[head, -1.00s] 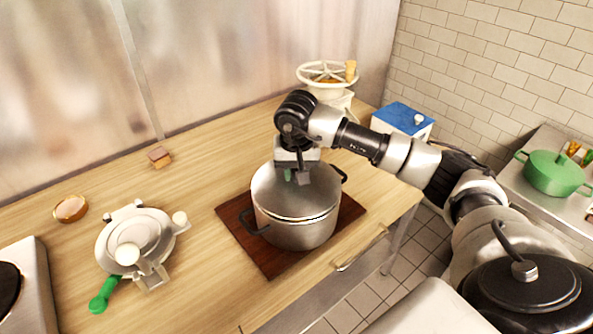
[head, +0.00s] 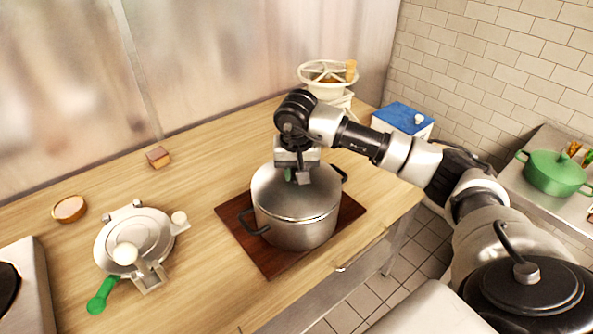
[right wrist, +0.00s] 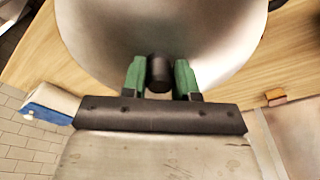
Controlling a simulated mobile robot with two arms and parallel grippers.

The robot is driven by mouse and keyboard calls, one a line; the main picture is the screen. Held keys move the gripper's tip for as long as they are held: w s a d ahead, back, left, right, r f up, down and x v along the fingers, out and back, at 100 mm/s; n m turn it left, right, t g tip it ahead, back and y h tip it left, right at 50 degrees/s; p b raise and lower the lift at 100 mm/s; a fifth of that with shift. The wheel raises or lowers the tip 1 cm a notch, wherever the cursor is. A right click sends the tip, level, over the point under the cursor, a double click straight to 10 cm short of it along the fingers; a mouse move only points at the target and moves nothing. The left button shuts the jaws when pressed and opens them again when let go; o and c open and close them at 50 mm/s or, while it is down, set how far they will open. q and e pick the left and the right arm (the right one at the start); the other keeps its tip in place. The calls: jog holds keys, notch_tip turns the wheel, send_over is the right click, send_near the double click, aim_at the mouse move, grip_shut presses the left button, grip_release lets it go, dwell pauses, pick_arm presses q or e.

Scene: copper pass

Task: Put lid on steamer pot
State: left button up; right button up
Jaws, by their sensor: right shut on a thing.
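The steamer pot (head: 300,231) is a grey metal pot with dark side handles, standing upright on a dark brown board. Its lid (head: 272,185) is a shiny metal disc lying over the pot's mouth, with no clear gap seen at the front rim. My right gripper (head: 299,177) is above the lid. In the right wrist view its green-padded fingers (right wrist: 160,78) are shut on the lid's dark knob (right wrist: 159,70), and the lid (right wrist: 210,35) fills the upper part. The gripper hides the lid's knob in the head view. My left gripper is not in view.
The brown board (head: 257,252) lies near the counter's front edge.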

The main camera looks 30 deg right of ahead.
jog(key=o, duration=1.7)
jog(key=shift+r+p, duration=1.9)
jog(key=shift+r, duration=1.65)
jog(key=shift+c, duration=0.2)
grip_shut()
